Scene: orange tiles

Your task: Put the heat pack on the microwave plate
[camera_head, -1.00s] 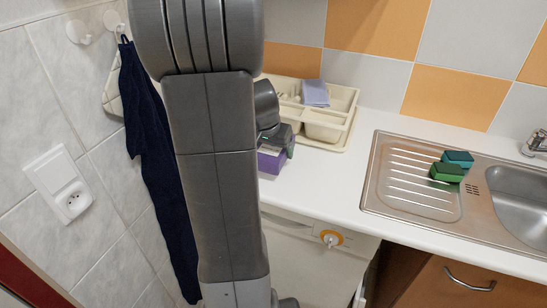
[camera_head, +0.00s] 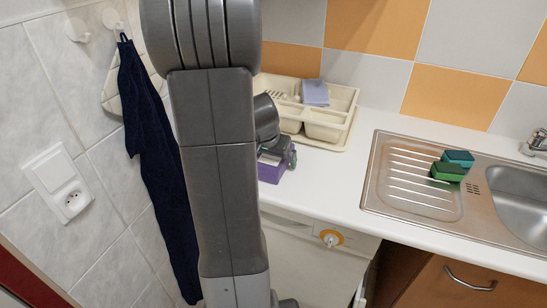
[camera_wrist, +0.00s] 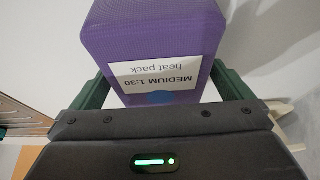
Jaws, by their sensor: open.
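The heat pack (camera_head: 268,173) is a purple block with a white label on the counter, partly behind my arm in the head view. In the wrist view the heat pack (camera_wrist: 150,35) fills the top middle, its label reading "heat pack, MEDIUM 1:30". My gripper (camera_wrist: 163,88) is open, with one green finger on each side of the pack. I cannot tell whether either finger touches it. In the head view my gripper (camera_head: 284,154) is at the pack, partly hidden by my arm. No microwave plate is in view.
A cream dish rack (camera_head: 345,110) with a lilac sponge (camera_head: 315,93) stands just behind the pack. A metal sink (camera_head: 410,190) with green and teal sponges (camera_head: 449,170) is to the right. A dark blue towel (camera_head: 158,160) hangs left. The white counter (camera_head: 335,182) between is clear.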

